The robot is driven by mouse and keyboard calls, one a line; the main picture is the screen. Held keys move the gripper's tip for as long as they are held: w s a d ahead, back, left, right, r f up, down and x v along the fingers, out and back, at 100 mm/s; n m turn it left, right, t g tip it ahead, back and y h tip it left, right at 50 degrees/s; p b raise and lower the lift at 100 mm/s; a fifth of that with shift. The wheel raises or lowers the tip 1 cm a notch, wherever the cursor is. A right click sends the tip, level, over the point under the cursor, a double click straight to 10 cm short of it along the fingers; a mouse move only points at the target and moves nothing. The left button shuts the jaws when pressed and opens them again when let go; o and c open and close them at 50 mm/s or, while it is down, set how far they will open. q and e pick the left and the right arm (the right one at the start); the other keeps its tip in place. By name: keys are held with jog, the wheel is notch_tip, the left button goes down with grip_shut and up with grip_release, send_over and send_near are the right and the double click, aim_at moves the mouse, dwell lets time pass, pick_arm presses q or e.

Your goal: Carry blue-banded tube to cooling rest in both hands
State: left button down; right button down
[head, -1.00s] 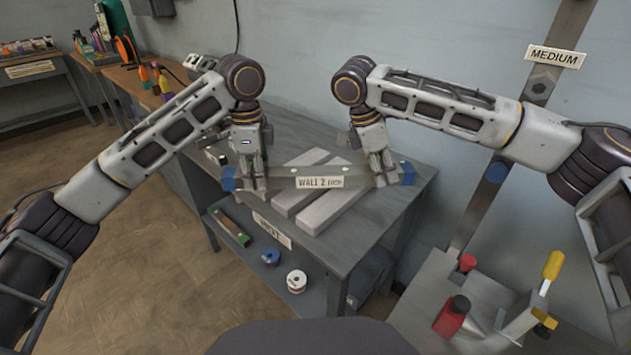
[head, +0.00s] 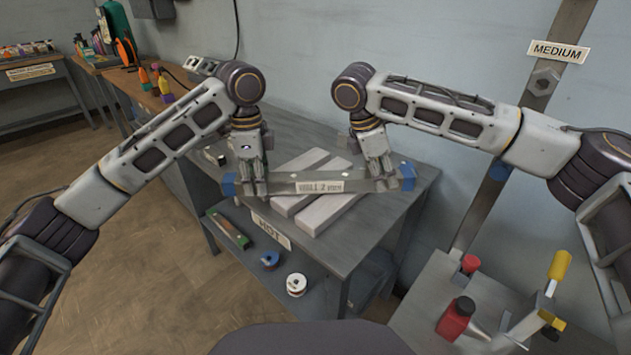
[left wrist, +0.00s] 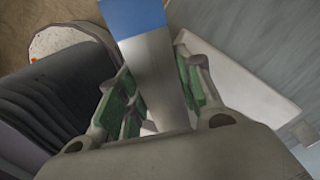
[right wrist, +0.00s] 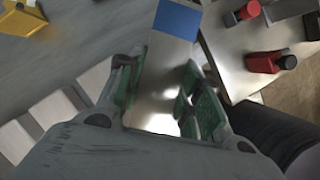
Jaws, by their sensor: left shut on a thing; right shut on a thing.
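The blue-banded tube (head: 318,186) is a grey metal bar with a blue band at each end and a white label in its middle. It lies level across the head view, over the two pale blocks (head: 320,215) on the bench. My left gripper (head: 254,188) is shut on the tube near its left blue band (head: 229,185). My right gripper (head: 383,183) is shut on it near the right blue band (head: 407,177). The wrist views show the tube between green finger pads, at the left (left wrist: 155,70) and at the right (right wrist: 165,75). I cannot tell whether the tube touches the blocks.
A sign reading HOT (head: 271,232) is on the bench's front edge. A lower shelf holds a white spool (head: 296,284) and small items. A fixture (head: 485,300) with a red bottle (head: 455,318) and a yellow-handled clamp (head: 558,266) stands at the lower right. A post (head: 490,190) rises behind it.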

pick_arm(q)
jog(key=shift+f+b, duration=0.3)
jog(key=shift+b, duration=0.05)
pick_arm(e)
jog(key=shift+f, duration=0.35)
pick_arm(q)
jog(key=c, duration=1)
grip_release()
pick_arm(e)
jog(key=c, duration=1)
grip_release()
pick_arm(q)
jog(key=shift+o, duration=0.2)
pick_arm(e)
jog(key=shift+o, duration=0.2)
pick_arm(q)
jog(key=shift+r, duration=0.15)
notch_tip(320, 180, up, 12)
jog(key=shift+f, duration=0.2)
pick_arm(e)
jog(key=shift+r, duration=0.1)
jog(key=v, duration=1.1)
jog(key=shift+a+r, duration=0.3)
pick_arm(q)
jog(key=shift+r, duration=0.1)
pick_arm(e)
jog(key=shift+r, duration=0.1)
